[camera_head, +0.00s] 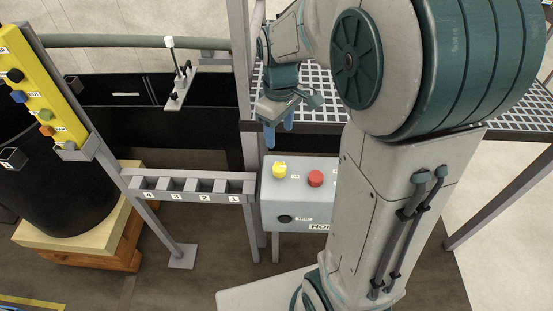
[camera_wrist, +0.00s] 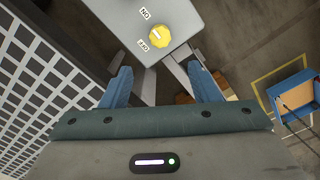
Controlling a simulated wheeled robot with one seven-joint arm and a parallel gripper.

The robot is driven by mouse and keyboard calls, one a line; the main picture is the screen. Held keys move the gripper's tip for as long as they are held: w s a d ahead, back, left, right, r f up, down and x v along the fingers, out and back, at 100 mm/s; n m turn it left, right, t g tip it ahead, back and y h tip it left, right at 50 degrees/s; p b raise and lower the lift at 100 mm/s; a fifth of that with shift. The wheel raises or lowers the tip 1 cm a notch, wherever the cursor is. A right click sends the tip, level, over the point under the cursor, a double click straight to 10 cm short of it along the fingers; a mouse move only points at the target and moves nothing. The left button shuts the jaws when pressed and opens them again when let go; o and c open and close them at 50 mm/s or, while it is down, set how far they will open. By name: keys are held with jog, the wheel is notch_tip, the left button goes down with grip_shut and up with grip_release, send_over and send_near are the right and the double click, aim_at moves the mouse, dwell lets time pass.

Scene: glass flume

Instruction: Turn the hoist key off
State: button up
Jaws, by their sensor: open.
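The grey hoist control box (camera_head: 299,197) carries a yellow knob (camera_head: 279,170) at its upper left, which I take as the hoist key. In the wrist view the yellow knob (camera_wrist: 159,37) lies between an ON label (camera_wrist: 145,13) and an OFF label (camera_wrist: 143,46). It has a pale mark, but I cannot tell which label it points to. My gripper (camera_head: 278,128) has blue fingers and hangs above the box, apart from the knob. In the wrist view my gripper (camera_wrist: 162,86) is open and empty, with the knob ahead between the finger lines.
A red button (camera_head: 315,178) sits right of the knob, and a dark round control (camera_head: 284,218) below. A numbered slot rack (camera_head: 192,187) stands left of the box. A grating platform (camera_head: 325,90) lies behind my gripper. A yellow hook board (camera_head: 42,88) is at far left.

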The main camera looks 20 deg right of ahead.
aim_at(279, 166)
notch_tip(279, 166, down, 13)
jog(key=shift+f, duration=0.2)
dwell(0.3)
jog(key=c, duration=1)
